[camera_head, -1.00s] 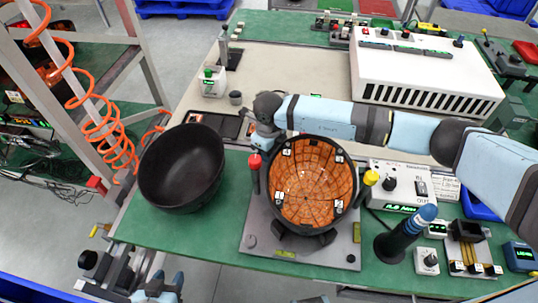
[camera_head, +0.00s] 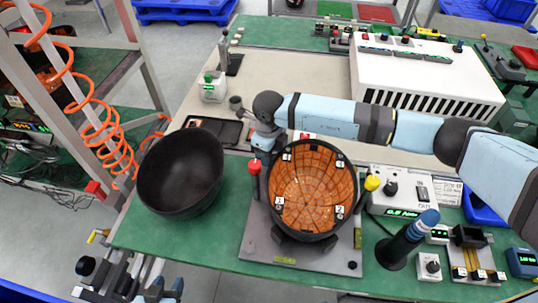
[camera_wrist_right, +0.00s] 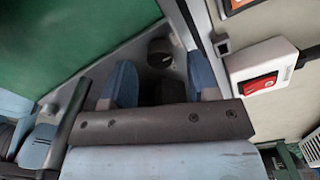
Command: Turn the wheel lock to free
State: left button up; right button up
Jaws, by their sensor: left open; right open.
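An orange round wheel (camera_head: 309,190) with numbered tags sits in a black ring on a grey plate (camera_head: 345,255). A red-knobbed lever (camera_head: 254,166) stands at its left and a yellow knob (camera_head: 371,183) at its right. I cannot tell which part is the wheel lock. My right arm reaches in from the right behind the wheel; its gripper is largely hidden there. In the right wrist view, my right gripper (camera_wrist_right: 160,66) is open, with a dark round knob (camera_wrist_right: 160,48) visible between its fingertips; contact is unclear. My left gripper (camera_head: 166,289) is open and empty at the bottom left, off the table.
A black bowl (camera_head: 180,172) stands left of the wheel. A black handle with a blue tip (camera_head: 405,240) and a control box (camera_head: 402,190) are at its right. A white vented box (camera_head: 425,75) is at the back. Orange coiled hose hangs at the left.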

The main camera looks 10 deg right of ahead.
notch_tip(320, 180, up, 12)
dwell(0.3)
dwell(0.3)
